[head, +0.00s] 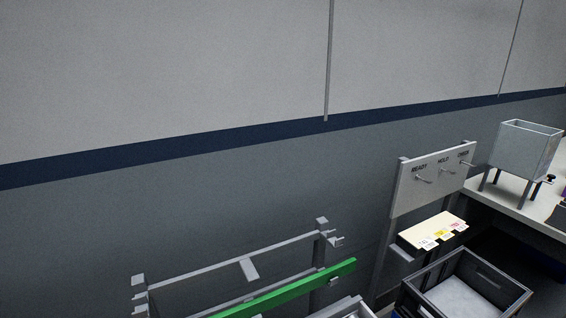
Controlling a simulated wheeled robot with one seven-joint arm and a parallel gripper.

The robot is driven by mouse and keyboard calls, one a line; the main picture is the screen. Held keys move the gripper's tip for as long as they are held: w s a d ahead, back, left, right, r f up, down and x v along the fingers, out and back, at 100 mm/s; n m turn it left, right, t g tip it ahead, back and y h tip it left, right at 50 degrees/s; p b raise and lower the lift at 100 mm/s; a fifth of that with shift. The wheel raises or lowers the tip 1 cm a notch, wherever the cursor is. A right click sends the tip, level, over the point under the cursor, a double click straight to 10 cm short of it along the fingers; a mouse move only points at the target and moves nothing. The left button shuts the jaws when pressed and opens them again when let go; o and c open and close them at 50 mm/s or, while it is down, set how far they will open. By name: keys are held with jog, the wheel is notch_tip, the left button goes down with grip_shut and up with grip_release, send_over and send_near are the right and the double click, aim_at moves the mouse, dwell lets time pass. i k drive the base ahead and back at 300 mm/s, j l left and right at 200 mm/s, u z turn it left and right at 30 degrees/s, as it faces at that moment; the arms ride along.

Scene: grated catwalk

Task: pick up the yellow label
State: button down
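The yellow label (442,235) is small and sits at the front of a cream-topped ledge (424,228) at the lower right of the head view. It lies between a white label (428,243) on its left and a white label with reddish marks (459,226) on its right. My gripper is not in view.
A grey board (431,184) with hooks and the words READY, HOLD and a third hard to read stands behind the ledge. A dark open crate (484,266) is in front. A grey rack with a green bar (290,291) is at lower left. A grey hopper (524,148) stands on a bench.

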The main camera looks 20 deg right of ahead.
aim_at(444, 235)
jog(key=k+u, duration=0.1)
jog(key=u, duration=0.35)
jog(key=k+u, duration=0.15)
jog(key=u, duration=0.25)
jog(key=z, duration=1.8)
